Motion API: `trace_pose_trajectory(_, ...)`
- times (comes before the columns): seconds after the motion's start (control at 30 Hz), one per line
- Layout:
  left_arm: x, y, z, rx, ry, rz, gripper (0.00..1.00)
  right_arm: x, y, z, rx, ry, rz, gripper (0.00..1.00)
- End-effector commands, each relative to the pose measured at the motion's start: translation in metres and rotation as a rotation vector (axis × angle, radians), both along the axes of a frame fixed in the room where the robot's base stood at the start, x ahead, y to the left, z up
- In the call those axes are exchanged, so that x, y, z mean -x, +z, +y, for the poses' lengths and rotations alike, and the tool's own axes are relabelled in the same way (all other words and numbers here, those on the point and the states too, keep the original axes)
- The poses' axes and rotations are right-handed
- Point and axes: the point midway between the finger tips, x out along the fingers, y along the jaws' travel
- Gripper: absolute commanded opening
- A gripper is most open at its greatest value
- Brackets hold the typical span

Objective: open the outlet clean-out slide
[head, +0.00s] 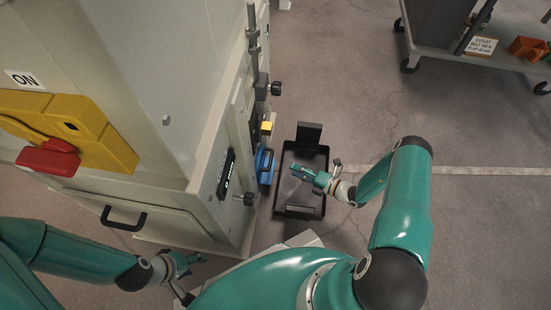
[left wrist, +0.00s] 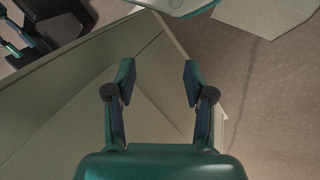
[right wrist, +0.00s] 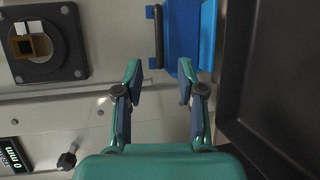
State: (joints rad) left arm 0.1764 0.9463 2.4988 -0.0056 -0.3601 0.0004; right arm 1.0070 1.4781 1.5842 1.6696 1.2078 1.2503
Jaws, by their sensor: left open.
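The outlet clean-out slide appears to be the blue plate (head: 264,166) low on the side of the machine; it also shows in the right wrist view (right wrist: 184,32), with a dark bar handle (right wrist: 158,36) along its left edge. My right gripper (head: 298,172) is just right of the plate, over the black tray. In the right wrist view its fingers (right wrist: 160,82) are apart and empty, below the handle and not touching it. My left gripper (head: 190,262) is low by the machine's front corner; in the left wrist view its fingers (left wrist: 158,80) are apart and empty.
A black square flange (right wrist: 68,60) is beside the plate. A yellow panel with a red handle (head: 50,160) is on the machine's front. A cart (head: 440,60) stands at upper right; floor between is clear.

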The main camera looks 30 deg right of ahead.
Motion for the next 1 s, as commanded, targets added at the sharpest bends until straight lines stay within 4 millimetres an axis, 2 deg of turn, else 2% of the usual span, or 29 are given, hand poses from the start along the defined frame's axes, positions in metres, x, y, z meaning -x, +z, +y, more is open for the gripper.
trace_pose_trajectory(0.2, 0.000, -0.017, 0.000, 0.000, 0.000, 0.000, 0.53, -0.043, -0.013, 0.026, 0.001, 0.007, -0.001, 0.39)
trace_pose_trajectory(0.5, 0.000, -0.033, 0.000, 0.000, 0.000, 0.000, 0.53, -0.087, -0.022, 0.051, 0.002, 0.005, -0.002, 0.39)
trace_pose_trajectory(0.7, 0.000, -0.036, 0.000, 0.000, 0.000, 0.000, 0.53, -0.098, -0.023, 0.057, 0.002, 0.001, 0.000, 0.39)
trace_pose_trajectory(1.0, 0.000, -0.035, 0.000, 0.000, 0.000, 0.000, 0.53, -0.099, -0.023, 0.057, 0.001, 0.000, 0.000, 0.37)
